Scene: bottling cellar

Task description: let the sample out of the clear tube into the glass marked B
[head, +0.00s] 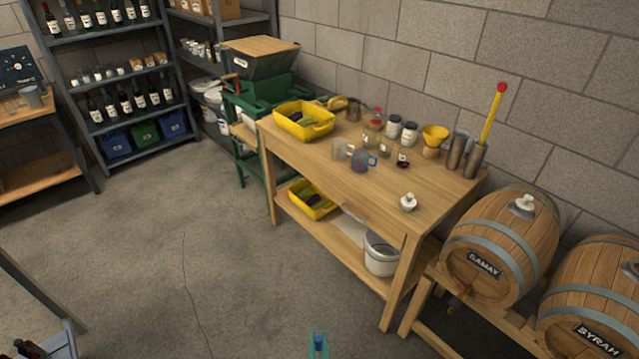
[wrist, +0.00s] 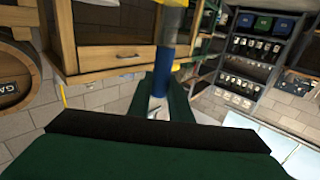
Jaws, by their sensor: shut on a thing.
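My gripper (head: 318,338) is at the bottom edge of the head view, over the floor and well apart from the workbench. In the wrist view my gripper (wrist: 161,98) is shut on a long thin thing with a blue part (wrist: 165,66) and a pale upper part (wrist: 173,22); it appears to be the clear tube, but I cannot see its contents. Small glasses stand on the workbench: one with dark liquid (head: 403,160) and another beside it (head: 385,150). They bear pale labels, but the letters are too small to read, so I cannot tell which is B.
Barrels marked Gamay (head: 500,240) and Syrah (head: 595,295) stand right. The floor left of the bench is clear.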

